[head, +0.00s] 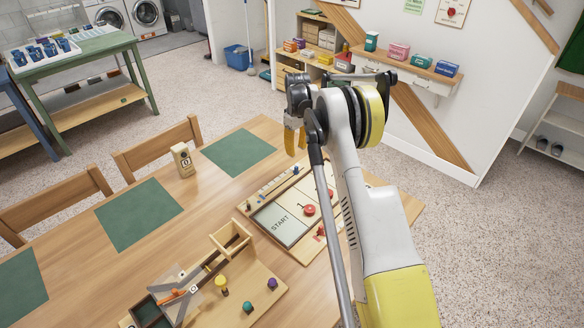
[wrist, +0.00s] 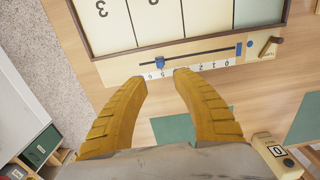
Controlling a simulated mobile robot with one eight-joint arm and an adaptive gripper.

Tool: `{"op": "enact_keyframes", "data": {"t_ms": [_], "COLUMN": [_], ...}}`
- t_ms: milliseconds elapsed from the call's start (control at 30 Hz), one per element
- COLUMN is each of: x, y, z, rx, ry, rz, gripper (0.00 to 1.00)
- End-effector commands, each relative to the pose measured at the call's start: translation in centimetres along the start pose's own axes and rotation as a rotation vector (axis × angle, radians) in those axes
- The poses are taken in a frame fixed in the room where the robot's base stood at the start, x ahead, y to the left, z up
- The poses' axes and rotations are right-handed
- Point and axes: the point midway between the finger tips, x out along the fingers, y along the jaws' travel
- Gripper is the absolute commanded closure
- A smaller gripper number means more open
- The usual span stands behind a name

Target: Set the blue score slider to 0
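The score rail (wrist: 200,56) runs along the edge of the game board (head: 280,222), with a number strip (wrist: 222,64) beside it. The strip reads 6 and 5 at the left and 2, 1, 0 toward the right; the middle numbers are partly covered by a finger. A blue slider knob (wrist: 160,63) sits near 5. A second small blue piece (wrist: 238,50) is at the rail's right end, just past 0. My gripper (wrist: 159,78) is open and empty, its yellow fingertips apart near the strip; contact cannot be told. It also shows above the board in the head view (head: 296,140).
A wooden block marked 0 (head: 183,160) stands on the table beside green mats (head: 238,152). Red pucks (head: 309,210) lie on the board. A wooden contraption (head: 228,262) with coloured knobs stands at the front. Chairs line the left side.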

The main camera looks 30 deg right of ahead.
Motion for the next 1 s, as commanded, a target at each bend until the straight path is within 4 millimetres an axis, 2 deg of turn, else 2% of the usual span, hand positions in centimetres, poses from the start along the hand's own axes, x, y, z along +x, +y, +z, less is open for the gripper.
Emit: {"op": "enact_keyframes", "data": {"t_ms": [300, 500, 633, 900, 933, 1000], "x": [6.4, 9.2, 9.9, 9.9, 9.9, 9.9], "y": [0.0, 0.0, 0.0, 0.0, 0.0, 0.0], "z": [0.0, -0.1, 0.0, 0.0, 0.0, 0.0], "rx": [0.001, 0.001, 0.001, 0.001, 0.001, 0.001], "ry": [0.001, 0.001, 0.001, 0.001, 0.001, 0.001], "rz": [0.001, 0.001, 0.001, 0.001, 0.001, 0.001], "gripper": [0.66, 0.66, 0.66, 0.66, 0.70, 0.91]}}
